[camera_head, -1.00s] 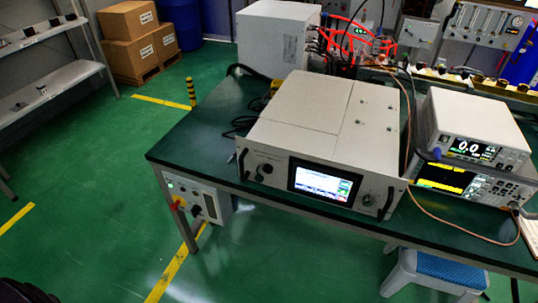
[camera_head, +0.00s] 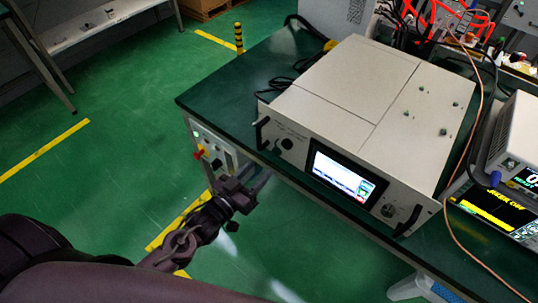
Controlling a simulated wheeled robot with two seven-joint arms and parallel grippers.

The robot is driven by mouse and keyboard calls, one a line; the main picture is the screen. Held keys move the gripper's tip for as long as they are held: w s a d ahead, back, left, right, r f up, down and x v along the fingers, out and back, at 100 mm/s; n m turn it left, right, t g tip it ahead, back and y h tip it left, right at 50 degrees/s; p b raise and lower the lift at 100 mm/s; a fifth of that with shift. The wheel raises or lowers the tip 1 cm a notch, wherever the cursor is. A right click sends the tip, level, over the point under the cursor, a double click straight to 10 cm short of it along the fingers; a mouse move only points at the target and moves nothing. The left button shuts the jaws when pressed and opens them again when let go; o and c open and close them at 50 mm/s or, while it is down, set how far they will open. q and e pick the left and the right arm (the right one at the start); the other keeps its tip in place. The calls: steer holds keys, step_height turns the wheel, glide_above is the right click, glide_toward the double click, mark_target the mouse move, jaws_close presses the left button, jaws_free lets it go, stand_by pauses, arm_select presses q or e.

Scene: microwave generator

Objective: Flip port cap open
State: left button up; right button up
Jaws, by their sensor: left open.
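The microwave generator (camera_head: 345,95) is a beige box with a lit screen (camera_head: 340,178) on its front, standing on the green table. A small dark round fitting (camera_head: 287,143) sits on its front panel, left of the screen. It may be the port cap; I cannot tell whether it is open or shut. My left gripper (camera_head: 260,180) is open and empty, in front of the table edge, below and left of that fitting and apart from the panel. My right gripper is not in view.
A black handle (camera_head: 262,133) stands out at the panel's left end, and another (camera_head: 408,221) at its right end. A white unit with a red knob (camera_head: 212,148) hangs under the table's left end. Instruments (camera_head: 500,205) and a cable are at right.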

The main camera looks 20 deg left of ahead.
mark_target(275, 153)
arm_select(q)
steer(key=x, duration=0.6)
steer(key=shift+w+p, duration=0.1)
steer(key=shift+p, duration=0.2)
